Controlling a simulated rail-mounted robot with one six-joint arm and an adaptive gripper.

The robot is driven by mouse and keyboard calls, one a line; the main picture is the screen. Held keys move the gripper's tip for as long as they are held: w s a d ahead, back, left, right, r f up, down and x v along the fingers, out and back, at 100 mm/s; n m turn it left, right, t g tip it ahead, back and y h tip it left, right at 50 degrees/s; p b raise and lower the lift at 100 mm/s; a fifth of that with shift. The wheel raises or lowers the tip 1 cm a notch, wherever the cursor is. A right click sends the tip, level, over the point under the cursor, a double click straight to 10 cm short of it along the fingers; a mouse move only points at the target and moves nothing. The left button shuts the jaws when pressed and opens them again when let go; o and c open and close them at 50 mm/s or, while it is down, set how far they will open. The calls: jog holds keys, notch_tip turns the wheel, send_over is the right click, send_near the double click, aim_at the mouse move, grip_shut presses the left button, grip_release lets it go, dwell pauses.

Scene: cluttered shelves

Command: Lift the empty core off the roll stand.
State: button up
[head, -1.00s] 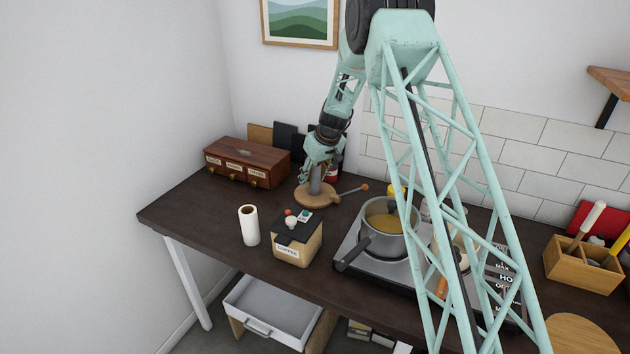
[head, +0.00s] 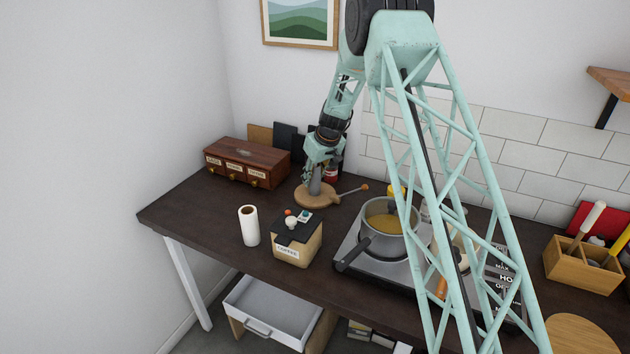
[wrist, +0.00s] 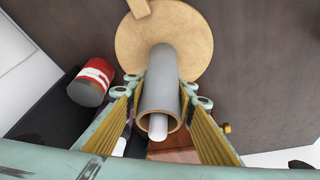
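The empty core (wrist: 162,88) is a plain grey tube with a brown cardboard rim. It stands upright on the roll stand, and the stand's pale rod end shows inside its open end in the wrist view. The roll stand has a round wooden base (wrist: 190,38), which also shows in the head view (head: 310,200). My gripper (wrist: 164,85) points down over the core, one finger on each side, with the fingertips against its sides. In the head view my gripper (head: 317,178) hides the core's upper part.
A wooden drawer box (head: 245,163) stands left of the stand. A red-and-white can (wrist: 91,81) is close by. A white paper roll (head: 249,225), a coffee box (head: 297,242) and a pot (head: 386,229) on the hob stand in front and to the right.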

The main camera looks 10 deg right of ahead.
jog(key=shift+r, duration=0.2)
notch_tip(320, 180, up, 18)
jog(key=p, duration=0.1)
jog(key=shift+f, duration=0.2)
dwell(0.6)
